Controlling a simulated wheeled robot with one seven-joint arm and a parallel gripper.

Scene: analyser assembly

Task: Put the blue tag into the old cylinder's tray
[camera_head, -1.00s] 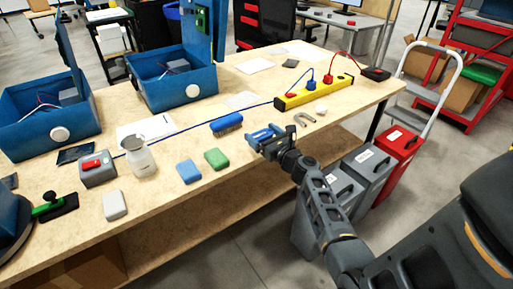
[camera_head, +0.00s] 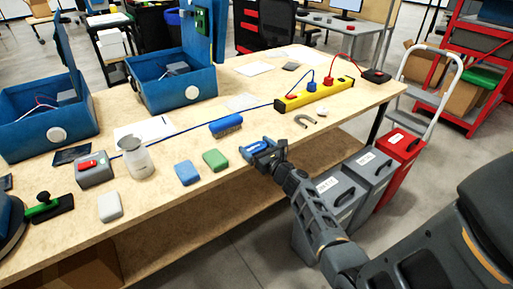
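My gripper (camera_head: 258,149) is at the front edge of the workbench, right of the green sponge. A small bright blue piece (camera_head: 254,147) shows between its fingers and looks like the blue tag. The fingers appear closed around it, though it is small in this view. No cylinder or tray that I can name as the old cylinder's shows clearly.
The workbench (camera_head: 165,205) holds a blue sponge (camera_head: 187,172), green sponge (camera_head: 215,160), blue brush (camera_head: 226,124), grey magnet (camera_head: 304,121), yellow power strip (camera_head: 312,94), white bottle (camera_head: 137,157) and two open blue boxes (camera_head: 180,88). Labelled grey bins (camera_head: 338,190) and a red bin (camera_head: 402,145) stand at right.

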